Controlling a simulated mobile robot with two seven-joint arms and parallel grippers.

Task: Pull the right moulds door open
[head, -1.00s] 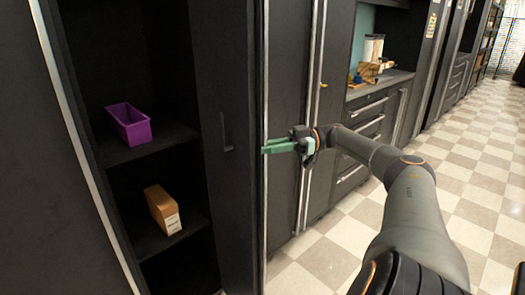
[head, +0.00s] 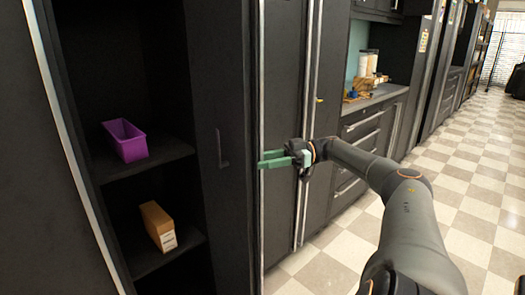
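The moulds cabinet (head: 88,181) stands open on the left, with a purple mould (head: 126,141) on one shelf and a tan box (head: 158,226) on the shelf below. Its right door (head: 232,120) stands swung out, a dark panel with a small L-shaped handle (head: 222,150) and a pale strip along its free edge. My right gripper (head: 262,160) has its green fingers pointing left, with the tips at or very near that edge. Whether they touch it is unclear. Nothing shows between the fingers, and their gap is hard to judge. My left gripper is out of view.
Tall dark cabinets with long handles (head: 308,110) stand directly behind my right gripper. Farther right are a counter (head: 378,97) with small items and drawers (head: 362,128) below it. The checkered floor (head: 470,180) is clear on the right.

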